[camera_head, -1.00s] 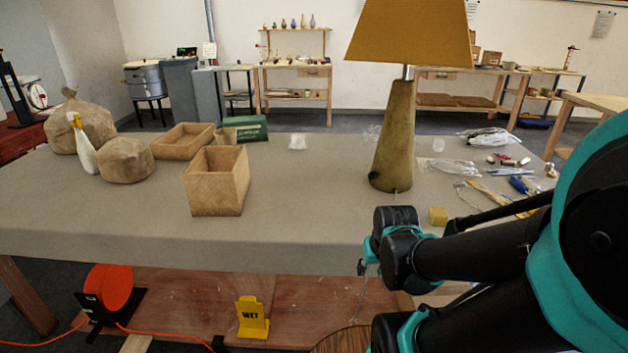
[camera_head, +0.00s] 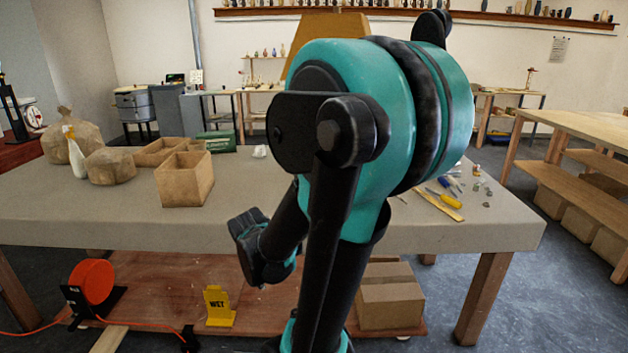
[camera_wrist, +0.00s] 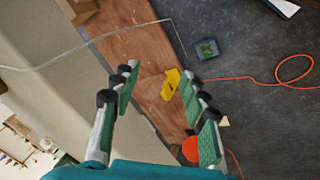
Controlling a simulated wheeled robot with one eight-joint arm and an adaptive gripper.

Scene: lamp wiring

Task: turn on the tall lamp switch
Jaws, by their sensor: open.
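The tall lamp's tan shade (camera_head: 309,36) shows above and behind my arm in the head view. My arm hides its stem and base, and I cannot make out its switch. My gripper (camera_wrist: 158,80) is open and empty in the wrist view, its two green-padded fingers apart over the table's edge and the floor. A thin pale cord (camera_wrist: 95,40) crosses the wrist view beyond the fingertips, running over the grey tabletop and past its edge, where it bends. I cannot tell what it joins.
The grey table (camera_head: 60,205) holds an open box (camera_head: 185,182), sacks, a spray bottle and tools (camera_head: 440,198). Below are a yellow sign (camera_head: 218,308), an orange cable reel (camera_head: 92,281) and cardboard boxes (camera_head: 390,298). Another wooden table (camera_head: 590,125) stands at right.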

